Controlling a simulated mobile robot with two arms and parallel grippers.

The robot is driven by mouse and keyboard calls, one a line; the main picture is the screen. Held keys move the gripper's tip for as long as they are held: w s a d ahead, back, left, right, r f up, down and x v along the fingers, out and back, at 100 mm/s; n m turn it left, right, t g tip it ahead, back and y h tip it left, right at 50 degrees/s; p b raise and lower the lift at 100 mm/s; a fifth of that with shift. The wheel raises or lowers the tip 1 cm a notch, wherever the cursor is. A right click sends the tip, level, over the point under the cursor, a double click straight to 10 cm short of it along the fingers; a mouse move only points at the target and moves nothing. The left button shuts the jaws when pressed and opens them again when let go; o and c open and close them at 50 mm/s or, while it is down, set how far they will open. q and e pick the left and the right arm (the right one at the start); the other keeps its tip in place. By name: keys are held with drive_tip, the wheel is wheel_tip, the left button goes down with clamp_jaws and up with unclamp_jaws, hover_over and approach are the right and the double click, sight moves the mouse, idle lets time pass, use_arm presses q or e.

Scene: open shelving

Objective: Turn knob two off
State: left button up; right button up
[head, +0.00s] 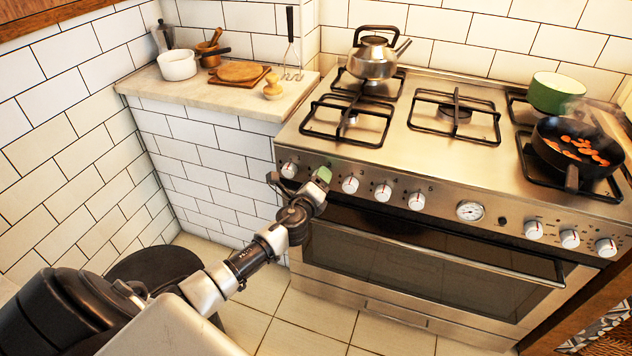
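The stove's front panel (460,199) carries a row of white knobs with red marks. The leftmost knob (289,169) shows between the fingers of my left gripper (298,178) in the picture. To the right are three more white knobs, the nearest of them a white knob (350,184) with its red mark roughly upright. The place between this knob and the leftmost one, where knob two would sit, is covered by my gripper and its green tip. The gripper's fingers look spread apart, close to the panel. Contact cannot be made out. My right gripper is out of view.
A kettle (373,57) stands on the back left burner. A green pot (554,92) and a steaming pan (548,158) of orange slices are at the right. The oven handle (430,245) runs below the knobs. A counter (210,100) with kitchenware is at the left.

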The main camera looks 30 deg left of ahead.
use_arm(q)
drive_tip(key=p+v, duration=0.2)
drive_tip(key=v, duration=0.8)
drive_tip(key=shift+s, duration=0.4)
drive_tip(key=s+d+f+n+g+h+p, duration=0.15)
drive_tip(key=s+f+n+g, duration=0.5)
drive_tip(key=f, duration=0.75)
drive_tip(key=s+d+f+n+g+h+p, duration=0.1)
drive_tip(key=s+f+n+g+p, duration=0.15)
drive_tip(key=s+f, duration=0.9)
drive_tip(key=s+d+f+n+g, duration=0.2)
drive_tip(key=s+d+f+n, duration=0.1)
drive_tip(key=s, duration=0.5)
drive_tip(key=s+d+f+n+g+h+p, duration=0.1)
drive_tip(key=s+d+f+n+g, duration=0.1)
drive_tip(key=s, duration=0.6)
drive_tip(key=s+d+f+n+g+h, duration=0.1)
drive_tip(key=s+d+f+n+g, duration=0.1)
drive_tip(key=s+d+f+n, duration=0.2)
drive_tip(key=s+f+n, duration=0.1)
drive_tip(key=s+f, duration=0.2)
drive_tip(key=s, duration=0.1)
drive_tip(key=shift+s+f+n+g+p, duration=0.3)
drive_tip(key=shift+s+f+p, duration=0.05)
drive_tip(key=shift+p, duration=0.05)
